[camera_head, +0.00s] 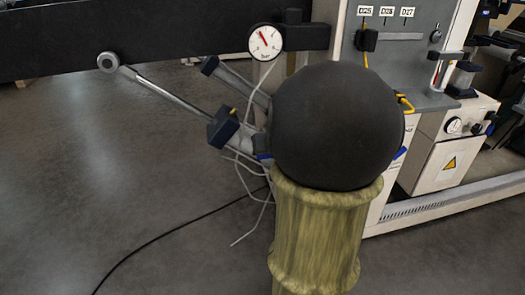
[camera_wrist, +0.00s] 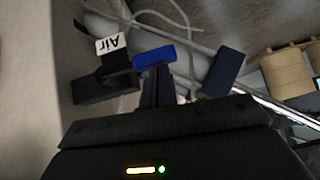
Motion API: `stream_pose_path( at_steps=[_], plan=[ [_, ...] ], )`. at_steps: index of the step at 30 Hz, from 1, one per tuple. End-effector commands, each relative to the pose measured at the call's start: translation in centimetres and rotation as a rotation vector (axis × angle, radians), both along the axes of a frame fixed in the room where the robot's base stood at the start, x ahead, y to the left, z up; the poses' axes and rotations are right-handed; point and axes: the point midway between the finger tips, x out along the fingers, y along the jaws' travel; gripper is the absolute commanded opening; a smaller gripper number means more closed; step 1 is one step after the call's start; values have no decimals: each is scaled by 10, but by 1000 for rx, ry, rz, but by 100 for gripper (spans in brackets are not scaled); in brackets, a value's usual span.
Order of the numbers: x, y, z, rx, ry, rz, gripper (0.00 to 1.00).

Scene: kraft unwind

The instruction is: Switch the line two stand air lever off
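The blue air lever handle (camera_wrist: 154,56) shows in the wrist view beside a black fitting (camera_wrist: 117,63) with a white "Air" tag (camera_wrist: 110,43). My gripper (camera_wrist: 158,80) reaches up from the lower middle of that view. Its dark fingers look closed together, with their tips right at the lower edge of the blue handle. Nothing shows held between them; whether they touch the handle is unclear. In the head view, my dark round arm link hides my gripper and most of the lever area. A small blue piece (camera_head: 263,156) shows at its left edge; I cannot tell whether it is the lever.
Grey hoses (camera_wrist: 172,15) and a dark block (camera_wrist: 223,72) lie close around the lever. A pressure gauge (camera_head: 265,42), a slanted rod (camera_head: 165,90) and a grey panel (camera_head: 412,60) surround my arm. Open floor (camera_head: 80,175) lies to the left, crossed by a cable.

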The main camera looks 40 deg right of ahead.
Motion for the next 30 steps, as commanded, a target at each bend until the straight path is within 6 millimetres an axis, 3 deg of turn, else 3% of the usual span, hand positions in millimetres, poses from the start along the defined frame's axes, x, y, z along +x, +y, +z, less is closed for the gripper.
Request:
stream_pose_path(
  at_steps=[16,26,30],
  plan=[
    [0,3,1,8,7,6,0],
    [1,2,46,0,-1,5,0],
    [-18,10,66,-1,-3,3,0]
  ],
)
